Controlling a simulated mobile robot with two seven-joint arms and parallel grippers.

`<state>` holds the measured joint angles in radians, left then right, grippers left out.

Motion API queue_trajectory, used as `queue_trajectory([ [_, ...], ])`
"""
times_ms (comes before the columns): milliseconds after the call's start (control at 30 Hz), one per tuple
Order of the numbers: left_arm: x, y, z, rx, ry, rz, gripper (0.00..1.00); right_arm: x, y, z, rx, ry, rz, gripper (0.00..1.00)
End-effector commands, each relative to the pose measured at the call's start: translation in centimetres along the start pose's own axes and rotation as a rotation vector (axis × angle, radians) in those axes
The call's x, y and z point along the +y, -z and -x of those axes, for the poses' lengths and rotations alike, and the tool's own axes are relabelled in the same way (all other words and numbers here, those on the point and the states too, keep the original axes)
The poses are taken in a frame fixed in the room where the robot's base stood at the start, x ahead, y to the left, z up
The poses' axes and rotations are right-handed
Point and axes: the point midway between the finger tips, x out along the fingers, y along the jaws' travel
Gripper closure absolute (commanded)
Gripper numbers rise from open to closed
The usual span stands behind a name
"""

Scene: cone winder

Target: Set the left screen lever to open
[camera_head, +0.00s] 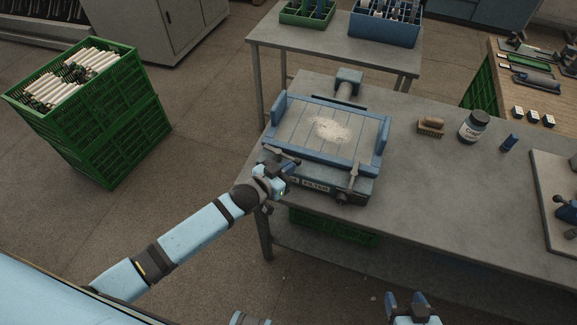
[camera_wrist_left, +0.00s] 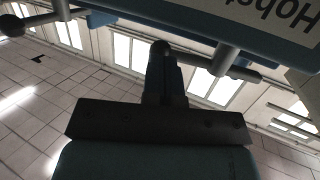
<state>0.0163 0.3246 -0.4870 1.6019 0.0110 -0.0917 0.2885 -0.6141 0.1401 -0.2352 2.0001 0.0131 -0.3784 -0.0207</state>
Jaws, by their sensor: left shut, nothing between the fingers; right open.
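The filter unit (camera_head: 303,187) sits on the grey table, with a blue-framed tray (camera_head: 384,150) holding pale powder on top. My left gripper (camera_head: 284,168) is at the unit's front left corner, shut and empty. The left lever is largely hidden there by my gripper, so its setting and any contact cannot be told. The right lever (camera_head: 354,176) stands up at the front right corner. In the left wrist view my gripper (camera_wrist_left: 162,58) points up at a dark bar (camera_wrist_left: 215,62) under a blue panel. My right gripper (camera_head: 407,303) is open and empty at the bottom edge.
A jar (camera_head: 473,127), a brush (camera_head: 431,126) and a small blue block (camera_head: 509,142) stand to the right on the table. Green crates (camera_head: 110,140) stand on the floor at left.

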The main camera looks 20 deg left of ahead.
Motion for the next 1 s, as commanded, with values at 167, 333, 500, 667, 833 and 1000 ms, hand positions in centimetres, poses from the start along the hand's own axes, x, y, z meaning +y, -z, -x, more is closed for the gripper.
queue_trajectory([
  [167, 0.0, 0.0, -0.3, 0.0, 0.0, 0.0, 1.0, 0.0, -0.2, 0.0, -0.004, 0.0, 0.0, 0.39],
  [333, 0.0, 0.0, -0.3, 0.0, 0.0, 0.0, 1.0, 0.0, -0.5, -0.1, -0.008, 0.0, 0.0, 0.39],
  [500, 0.2, 0.1, -0.5, 0.004, 0.019, 0.006, 1.0, 0.0, -0.5, -0.1, -0.01, 0.0, 0.0, 0.39],
  [667, 0.4, 0.3, -0.9, 0.006, 0.076, 0.02, 1.0, 0.0, -0.3, 0.0, -0.009, 0.0, -0.001, 0.39],
  [833, 0.3, 0.3, -1.3, 0.001, 0.121, 0.026, 1.0, 0.0, 0.0, 0.2, -0.006, 0.0, -0.001, 0.39],
  [1000, 0.4, 0.3, -1.9, 0.0, 0.122, 0.024, 1.0, 0.0, 0.4, 0.3, -0.002, -0.001, -0.001, 0.39],
])
